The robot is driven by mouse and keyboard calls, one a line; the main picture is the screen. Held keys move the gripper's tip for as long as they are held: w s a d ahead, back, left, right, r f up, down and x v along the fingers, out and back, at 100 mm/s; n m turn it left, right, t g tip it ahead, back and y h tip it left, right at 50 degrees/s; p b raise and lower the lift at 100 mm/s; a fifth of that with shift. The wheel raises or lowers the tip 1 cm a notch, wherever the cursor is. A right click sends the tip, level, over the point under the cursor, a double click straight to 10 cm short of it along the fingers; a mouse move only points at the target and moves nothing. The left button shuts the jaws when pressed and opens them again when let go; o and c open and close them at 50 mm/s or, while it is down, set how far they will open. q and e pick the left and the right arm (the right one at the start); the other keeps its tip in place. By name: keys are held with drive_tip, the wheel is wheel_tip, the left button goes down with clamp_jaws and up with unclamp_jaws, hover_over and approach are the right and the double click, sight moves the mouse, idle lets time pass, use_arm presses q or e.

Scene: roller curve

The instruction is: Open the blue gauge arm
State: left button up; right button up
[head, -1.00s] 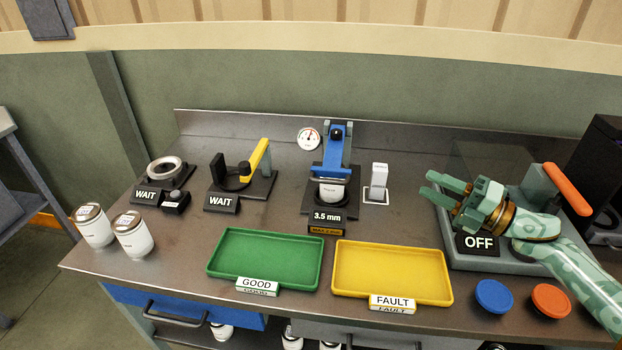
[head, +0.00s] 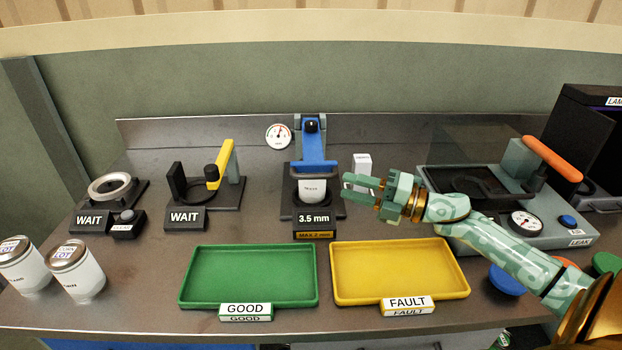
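The blue gauge arm (head: 314,148) is part of a gauge stand at the back middle of the bench. It is lowered, its blue crossbar over a white jar (head: 312,190) on the dark stand base. The stand's display (head: 314,218) reads 3.5 mm, with a MAX 2 mm label below. My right gripper (head: 347,187) is just right of the jar and the crossbar. Its green fingers point left, apart, with nothing seen between them. Whether the fingertips touch the stand is unclear. My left gripper is not in view.
A white block (head: 362,162) stands just behind my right gripper. Green GOOD (head: 248,303) and yellow FAULT (head: 336,297) trays lie in front. A leak tester (head: 525,222) with an orange handle is at right.

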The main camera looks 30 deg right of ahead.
sight(320, 178)
drive_tip(key=x, duration=0.9)
drive_tip(key=shift+w+a, duration=0.15)
drive_tip(key=shift+c, duration=0.3)
drive_tip(key=shift+r, duration=0.1)
clamp_jaws()
